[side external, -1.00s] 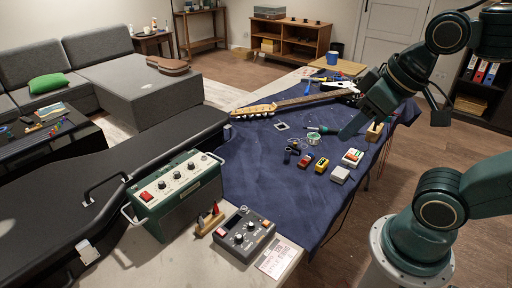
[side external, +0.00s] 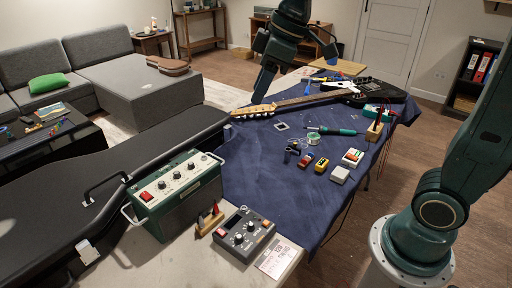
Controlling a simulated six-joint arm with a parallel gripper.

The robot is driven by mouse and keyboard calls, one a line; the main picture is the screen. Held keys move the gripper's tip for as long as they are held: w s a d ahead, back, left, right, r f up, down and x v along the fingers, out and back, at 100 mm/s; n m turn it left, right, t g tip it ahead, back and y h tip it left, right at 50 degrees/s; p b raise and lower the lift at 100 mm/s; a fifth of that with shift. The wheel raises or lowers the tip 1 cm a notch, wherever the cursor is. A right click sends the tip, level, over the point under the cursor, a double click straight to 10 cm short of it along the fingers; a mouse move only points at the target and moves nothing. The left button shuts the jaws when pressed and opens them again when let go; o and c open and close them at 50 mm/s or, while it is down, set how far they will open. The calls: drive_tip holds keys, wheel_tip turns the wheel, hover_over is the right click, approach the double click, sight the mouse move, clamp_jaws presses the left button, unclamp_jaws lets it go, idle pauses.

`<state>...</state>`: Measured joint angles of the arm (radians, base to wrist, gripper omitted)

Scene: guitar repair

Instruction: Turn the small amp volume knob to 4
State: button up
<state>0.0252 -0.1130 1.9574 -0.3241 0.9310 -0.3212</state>
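The small amp (side external: 176,192) is a green box with a pale top panel and side handles, standing at the left front of the table. Its top panel bears a red switch (side external: 146,196) and a row of small dark knobs (side external: 176,175). The labels and pointer settings are too small to read, so I cannot tell which knob is volume or where it points. My gripper (side external: 260,98) points down beyond the amp, above the guitar's headstock end. It is well apart from the amp and touches none of its knobs. Whether its fingers are open or shut is unclear.
An electric guitar (side external: 300,101) lies across the back of the blue mat (side external: 270,190). A grey device with knobs (side external: 243,234) and a small wooden holder (side external: 207,222) stand right of the amp. A black case (side external: 60,215) lies left. Pedals (side external: 321,165) sit at mid-right.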

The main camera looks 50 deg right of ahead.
sight(177, 172)
drive_tip(key=w+a+f+n+g+y, duration=0.1)
drive_tip(key=w+f+n, duration=0.3)
drive_tip(key=w, duration=0.6)
drive_tip(key=w+a+f+n+g+y, duration=0.1)
drive_tip(key=w+f+n, duration=0.3)
drive_tip(key=w+f, duration=0.5)
drive_tip(key=shift+w+a+g, duration=0.3)
drive_tip(key=shift+w+a, duration=0.15)
drive_tip(key=shift+a, duration=0.35)
drive_tip(key=shift+f, duration=0.1)
drive_tip(key=shift+x, duration=6.85)
drive_tip(key=shift+a, duration=0.1)
clamp_jaws()
